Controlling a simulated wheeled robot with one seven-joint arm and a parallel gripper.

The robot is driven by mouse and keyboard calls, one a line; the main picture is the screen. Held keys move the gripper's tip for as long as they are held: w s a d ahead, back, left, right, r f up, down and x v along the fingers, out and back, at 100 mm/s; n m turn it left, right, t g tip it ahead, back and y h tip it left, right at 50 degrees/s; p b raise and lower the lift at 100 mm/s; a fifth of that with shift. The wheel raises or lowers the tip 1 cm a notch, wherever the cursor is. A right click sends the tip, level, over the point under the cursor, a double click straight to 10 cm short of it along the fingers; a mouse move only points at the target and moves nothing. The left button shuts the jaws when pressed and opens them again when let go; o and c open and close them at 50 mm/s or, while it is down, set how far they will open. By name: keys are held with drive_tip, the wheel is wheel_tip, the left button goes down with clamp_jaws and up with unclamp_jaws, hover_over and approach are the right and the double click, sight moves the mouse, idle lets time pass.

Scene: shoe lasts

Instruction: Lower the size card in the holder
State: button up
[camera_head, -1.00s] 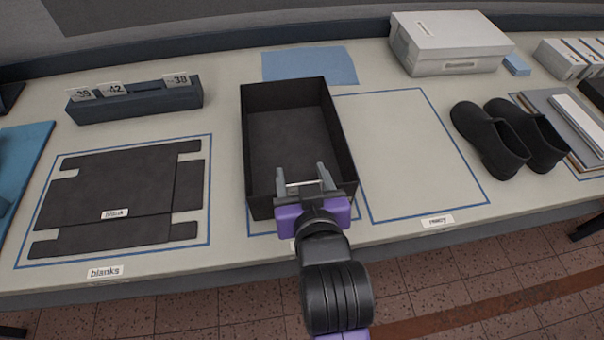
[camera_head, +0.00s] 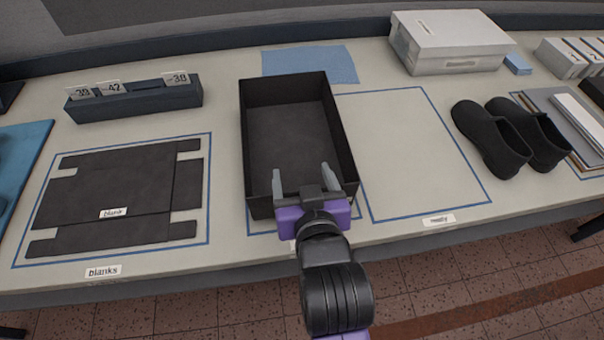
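The dark card holder (camera_head: 135,103) stands on the table at the back left. White size cards stand in it: one that seems to read 39 (camera_head: 82,92), a 42 card (camera_head: 110,87) to its right, and a 38 card (camera_head: 177,78) near the right end. Their lower parts are hidden in the holder. I cannot tell which sits highest. My gripper (camera_head: 303,180) is far to the right of the holder, over the near end of the open black box (camera_head: 345,150). Its two fingers are apart with nothing seen between them.
Flat black blanks (camera_head: 110,190) lie in a blue outline at the left. The outlined area labelled ready (camera_head: 410,150) is bare. A white lidded box (camera_head: 455,40), a blue sheet (camera_head: 310,64) and black shoes (camera_head: 490,140) lie beyond or to the right.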

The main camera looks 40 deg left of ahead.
drive_tip(key=shift+s+f+g, duration=0.15)
drive_tip(key=shift+f+g, duration=0.15)
drive_tip(key=shift+f, duration=0.3)
drive_tip(key=v, duration=0.8)
drive_tip(key=shift+r, duration=0.45)
